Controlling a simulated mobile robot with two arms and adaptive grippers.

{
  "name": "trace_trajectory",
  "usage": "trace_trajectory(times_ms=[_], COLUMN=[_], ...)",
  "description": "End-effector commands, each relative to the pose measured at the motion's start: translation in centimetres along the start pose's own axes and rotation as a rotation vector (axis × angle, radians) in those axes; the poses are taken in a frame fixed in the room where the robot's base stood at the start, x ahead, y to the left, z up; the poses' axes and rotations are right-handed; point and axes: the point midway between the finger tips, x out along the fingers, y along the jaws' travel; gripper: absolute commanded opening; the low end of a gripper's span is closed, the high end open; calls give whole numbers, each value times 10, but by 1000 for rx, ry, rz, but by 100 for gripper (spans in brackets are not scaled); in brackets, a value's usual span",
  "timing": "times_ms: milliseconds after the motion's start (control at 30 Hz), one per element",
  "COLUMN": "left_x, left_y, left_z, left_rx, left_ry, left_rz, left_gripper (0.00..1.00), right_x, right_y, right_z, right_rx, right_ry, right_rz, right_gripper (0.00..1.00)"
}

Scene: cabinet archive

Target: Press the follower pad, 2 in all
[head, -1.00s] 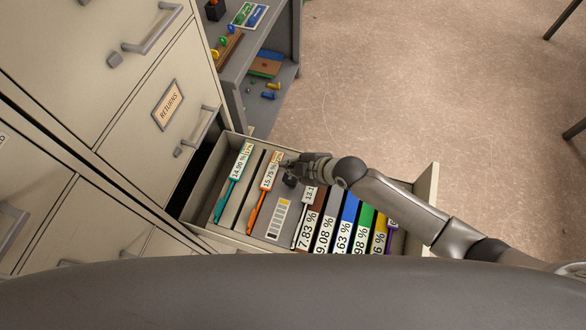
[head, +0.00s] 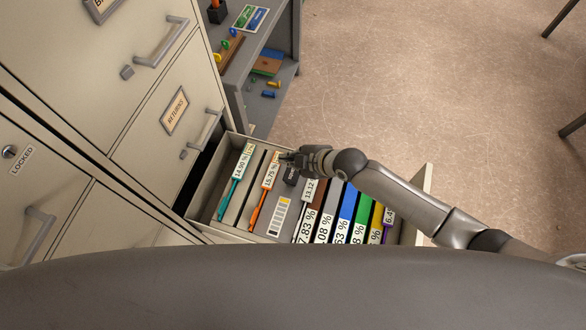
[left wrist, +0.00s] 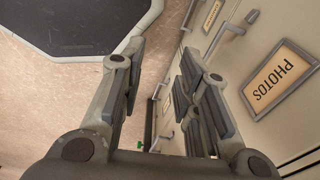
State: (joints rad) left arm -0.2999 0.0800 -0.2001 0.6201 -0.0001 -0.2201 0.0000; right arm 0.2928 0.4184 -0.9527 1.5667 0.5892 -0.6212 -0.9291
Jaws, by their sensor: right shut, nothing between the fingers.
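An open drawer (head: 212,192) holds upright folders with percentage labels. A grey plate with a barcode label (head: 278,217) stands between the orange-tabbed folder (head: 261,198) and the other folders. At its upper end is a small dark block (head: 291,176) with faint lettering, which looks like the follower pad. My right gripper (head: 283,158) is shut and empty, just above and beyond this block in the picture. Whether it touches anything is unclear. My left gripper (left wrist: 165,88) shows only in the left wrist view, open and empty beside cabinet fronts.
Tall beige cabinets fill the left, one drawer marked RETURNS (head: 174,110) and a lock marked LOCKED (head: 9,152). A grey shelf unit (head: 286,50) with small colored items stands beyond the open drawer. The left wrist view shows a PHOTOS label (left wrist: 279,77). The floor at right is mostly clear.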

Motion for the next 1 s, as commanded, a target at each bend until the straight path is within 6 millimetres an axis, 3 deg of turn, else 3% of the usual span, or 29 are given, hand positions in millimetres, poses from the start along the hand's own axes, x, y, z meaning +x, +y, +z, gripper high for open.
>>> trace_trajectory(times_ms=[133,400,1000], left_x=[0,0,0], left_y=[0,0,0], left_z=[0,0,0], left_rx=[0,0,0], left_ry=[0,0,0], left_rz=[0,0,0], left_gripper=[30,0,0], right_x=[0,0,0], right_y=[0,0,0], right_z=[0,0,0], right_rx=[0,0,0], right_ry=[0,0,0], right_rz=[0,0,0], right_gripper=[0,0,0])
